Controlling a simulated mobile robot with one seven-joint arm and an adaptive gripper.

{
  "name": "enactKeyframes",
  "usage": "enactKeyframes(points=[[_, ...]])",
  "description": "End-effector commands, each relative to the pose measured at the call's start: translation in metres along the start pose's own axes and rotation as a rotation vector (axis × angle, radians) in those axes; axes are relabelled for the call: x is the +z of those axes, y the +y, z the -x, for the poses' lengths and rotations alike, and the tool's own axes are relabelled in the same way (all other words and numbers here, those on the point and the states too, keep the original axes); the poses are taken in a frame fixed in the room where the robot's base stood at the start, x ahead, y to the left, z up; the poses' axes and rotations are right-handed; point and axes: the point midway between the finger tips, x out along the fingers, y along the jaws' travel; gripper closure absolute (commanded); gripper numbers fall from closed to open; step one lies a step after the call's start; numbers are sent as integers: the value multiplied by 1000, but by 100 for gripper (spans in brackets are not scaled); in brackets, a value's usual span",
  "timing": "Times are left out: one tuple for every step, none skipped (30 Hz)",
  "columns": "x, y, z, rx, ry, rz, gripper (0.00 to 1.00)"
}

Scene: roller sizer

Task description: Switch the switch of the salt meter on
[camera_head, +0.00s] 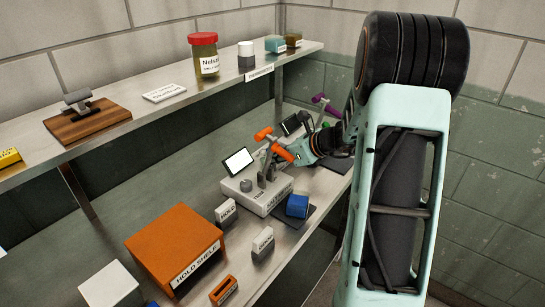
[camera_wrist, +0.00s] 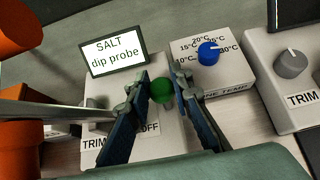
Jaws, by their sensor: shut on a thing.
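The salt meter (camera_wrist: 166,140) is a pale box in the wrist view. Its screen (camera_wrist: 113,52) reads "SALT dip probe", and an "OFF" label shows on its front, partly covered by my gripper. The green ball-shaped switch knob (camera_wrist: 161,91) stands between my fingers. My gripper (camera_wrist: 160,84) is shut on this knob, one finger on each side. The rest of the switch below the knob is hard to make out. In the head view my arm reaches to the far right part of the bench, and the fingertips are hard to tell.
Right of the meter is a temperature box with a blue dial (camera_wrist: 209,53), then a box with a grey knob (camera_wrist: 290,63). Orange handles (camera_wrist: 18,35) and a metal bar are close on the left. An orange box (camera_head: 170,240) stands on the near bench. A shelf (camera_head: 150,122) runs above.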

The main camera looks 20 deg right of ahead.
Motion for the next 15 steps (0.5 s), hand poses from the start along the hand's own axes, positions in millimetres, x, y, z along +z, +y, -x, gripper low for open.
enactKeyframes(points=[[-1, 0, 0, 0, 1, 0, 77], [-1, 0, 0, 0, 1, 0, 74], [-1, 0, 0, 0, 1, 0, 69], [-1, 0, 0, 0, 1, 0, 66], [-1, 0, 0, 0, 1, 0, 63], [-1, 0, 0, 0, 1, 0, 63], [-1, 0, 0, 0, 1, 0, 63], [0, 0, 0, 0, 0, 0, 63], [0, 0, 0, 0, 0, 0, 63], [0, 0, 0, 0, 0, 0, 63], [0, 0, 0, 0, 0, 0, 63], [0, 0, 0, 0, 0, 0, 63], [0, 0, 1, 0, 0, 0, 63], [0, 0, 2, 0, 0, 0, 63], [0, 0, 4, -1, 0, 1, 63]])
